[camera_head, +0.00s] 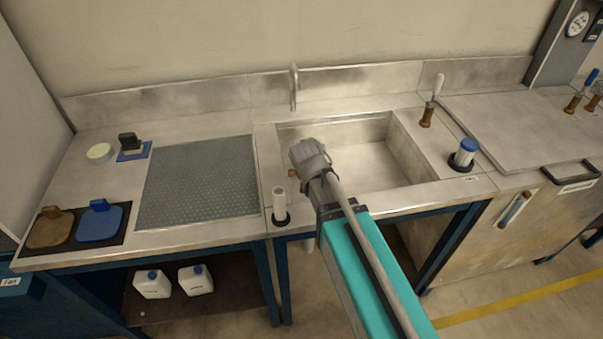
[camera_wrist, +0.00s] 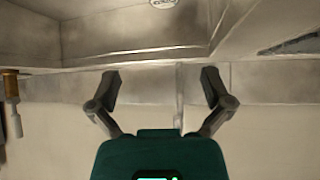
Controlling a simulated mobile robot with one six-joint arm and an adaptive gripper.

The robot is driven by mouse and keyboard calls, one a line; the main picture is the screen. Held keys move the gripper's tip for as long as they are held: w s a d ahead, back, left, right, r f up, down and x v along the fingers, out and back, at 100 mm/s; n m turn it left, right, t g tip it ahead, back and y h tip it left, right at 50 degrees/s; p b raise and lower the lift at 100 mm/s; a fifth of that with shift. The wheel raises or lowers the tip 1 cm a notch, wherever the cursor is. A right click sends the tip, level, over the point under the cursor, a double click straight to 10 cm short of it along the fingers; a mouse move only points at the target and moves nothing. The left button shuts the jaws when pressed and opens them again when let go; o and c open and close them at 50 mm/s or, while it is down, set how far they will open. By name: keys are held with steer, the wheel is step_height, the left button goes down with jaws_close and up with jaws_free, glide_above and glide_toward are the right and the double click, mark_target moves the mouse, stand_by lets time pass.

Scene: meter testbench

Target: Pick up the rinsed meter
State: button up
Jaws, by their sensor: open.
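My gripper (camera_head: 308,155) is over the left part of the sink (camera_head: 375,168) in the head view. In the wrist view its two fingers (camera_wrist: 161,75) stand wide apart with nothing between them. I cannot make out the rinsed meter for certain. A small brown piece (camera_head: 292,173) shows just left of my gripper in the head view; most of it is hidden, and I cannot tell what it is. The wrist view shows the sink's drain (camera_wrist: 163,3) at the top edge and no meter between the fingers.
A tap (camera_head: 294,88) stands behind the sink. A white cylinder (camera_head: 279,203) stands at the front left, a blue-capped one (camera_head: 465,153) at the right. A brown-based, white-topped item (camera_head: 427,113) stands right of the sink; the grey mat (camera_head: 200,180) at left is bare.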

steer(key=f+b, duration=0.3)
steer(key=f, duration=0.1)
steer(key=shift+w+a, duration=0.1)
steer(key=shift+w, duration=0.25)
steer(key=b+x, duration=0.6)
steer(key=x, duration=0.2)
steer(key=shift+w+a+f, duration=0.15)
steer(key=shift+w+a, duration=0.05)
steer(key=shift+w, duration=0.05)
stand_by(0.4)
steer(key=shift+f, duration=0.1)
steer(key=shift+a+b+x, duration=0.2)
steer(key=shift+b+x, duration=1.25)
steer(key=shift+x, duration=0.35)
steer(key=shift+w+f+b, duration=0.5)
steer(key=shift+w, duration=0.05)
